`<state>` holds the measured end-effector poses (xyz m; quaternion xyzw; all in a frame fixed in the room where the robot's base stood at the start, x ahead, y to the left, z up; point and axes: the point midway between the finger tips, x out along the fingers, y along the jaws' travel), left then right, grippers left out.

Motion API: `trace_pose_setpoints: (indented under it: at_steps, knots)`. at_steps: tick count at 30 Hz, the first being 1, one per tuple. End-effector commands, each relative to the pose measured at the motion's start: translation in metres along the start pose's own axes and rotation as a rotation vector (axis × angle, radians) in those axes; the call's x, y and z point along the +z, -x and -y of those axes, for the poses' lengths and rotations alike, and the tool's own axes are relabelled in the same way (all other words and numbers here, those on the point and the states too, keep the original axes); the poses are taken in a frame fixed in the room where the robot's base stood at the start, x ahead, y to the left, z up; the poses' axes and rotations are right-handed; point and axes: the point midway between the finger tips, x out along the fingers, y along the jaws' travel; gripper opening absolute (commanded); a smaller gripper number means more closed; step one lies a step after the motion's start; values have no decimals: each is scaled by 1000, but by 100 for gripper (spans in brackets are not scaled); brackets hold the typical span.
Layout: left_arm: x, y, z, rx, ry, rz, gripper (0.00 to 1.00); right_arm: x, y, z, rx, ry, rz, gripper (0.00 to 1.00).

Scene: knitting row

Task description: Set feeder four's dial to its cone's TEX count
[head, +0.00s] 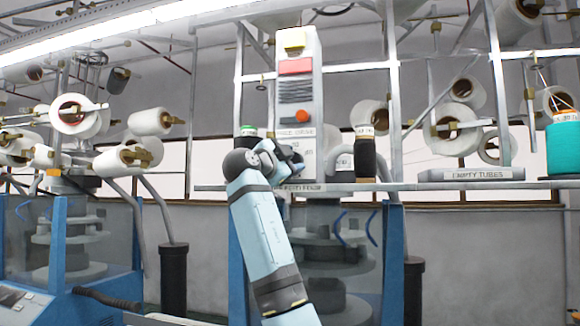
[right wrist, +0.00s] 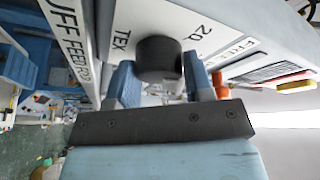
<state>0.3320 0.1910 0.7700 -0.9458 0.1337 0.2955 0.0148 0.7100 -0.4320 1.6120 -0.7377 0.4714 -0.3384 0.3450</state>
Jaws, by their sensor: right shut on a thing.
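A dark round dial (right wrist: 160,56) sits on a white plate (right wrist: 205,28) marked "TEX" and "20" in the right wrist view. My right gripper (right wrist: 160,84) is shut on the dial, one light blue finger on each side. No pointer on the dial shows. In the head view my right gripper (head: 291,160) is against the lower part of a grey feeder panel (head: 312,95), and its wrist hides the dial. A black cone (head: 365,155) with a pale label stands on the shelf right of the panel. The label's text is too small to read. My left gripper is not in view.
The panel has a yellow block, a red block and an orange knob (head: 302,116). A shelf (head: 430,185) runs across, with an "EMPTY TUBES" sign (head: 470,174) and a teal cone (head: 563,148) at right. Another dark cone with a green top (head: 248,131) stands left of the panel.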

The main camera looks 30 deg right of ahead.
Motion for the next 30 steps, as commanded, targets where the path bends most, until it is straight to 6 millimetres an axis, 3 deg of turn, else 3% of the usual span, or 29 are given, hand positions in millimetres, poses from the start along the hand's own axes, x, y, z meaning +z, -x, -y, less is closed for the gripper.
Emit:
trace_pose_setpoints:
  at_steps: [12,29,30]
  knots:
    - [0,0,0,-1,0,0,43,1,0,0,81,-180,12,24]
    - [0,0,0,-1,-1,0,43,1,0,-1,93,-207,15,24]
    - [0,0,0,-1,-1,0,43,1,0,-1,93,-207,14,50]
